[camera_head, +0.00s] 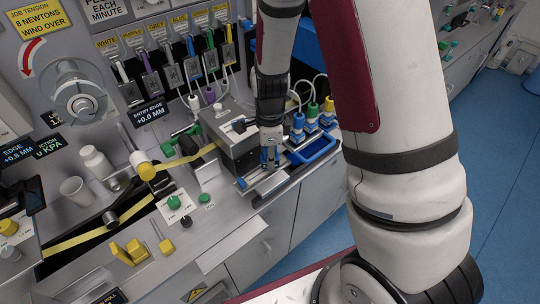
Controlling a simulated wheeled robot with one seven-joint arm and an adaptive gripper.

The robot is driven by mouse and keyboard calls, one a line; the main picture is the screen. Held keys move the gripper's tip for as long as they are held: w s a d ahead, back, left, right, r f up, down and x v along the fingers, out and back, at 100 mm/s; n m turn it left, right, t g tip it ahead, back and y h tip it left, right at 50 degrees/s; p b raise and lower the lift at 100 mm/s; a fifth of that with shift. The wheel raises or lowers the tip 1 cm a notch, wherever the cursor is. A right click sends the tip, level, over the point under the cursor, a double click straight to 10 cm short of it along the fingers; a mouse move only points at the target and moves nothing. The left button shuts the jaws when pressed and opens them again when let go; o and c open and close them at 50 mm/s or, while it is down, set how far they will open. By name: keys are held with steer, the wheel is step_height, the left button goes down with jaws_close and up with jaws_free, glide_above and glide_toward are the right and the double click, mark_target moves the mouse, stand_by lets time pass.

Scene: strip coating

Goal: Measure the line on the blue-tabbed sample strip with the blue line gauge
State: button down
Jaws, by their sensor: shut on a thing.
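My gripper (270,158) points down at the front right of the bench, beside a grey box-shaped machine (232,135). It is shut on a small blue thing, seen only in part between the fingers. I cannot tell for sure whether this is the blue line gauge. The fingertips are low over a narrow metal ledge (262,187) at the bench edge. I cannot make out the blue-tabbed sample strip or its line there; the fingers cover part of that spot.
A blue handle-like frame (313,150) lies just right of my gripper. Yellow web (185,160) runs into the machine.

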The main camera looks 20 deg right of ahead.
steer(key=shift+r+p, duration=2.05)
steer(key=shift+r, duration=1.45)
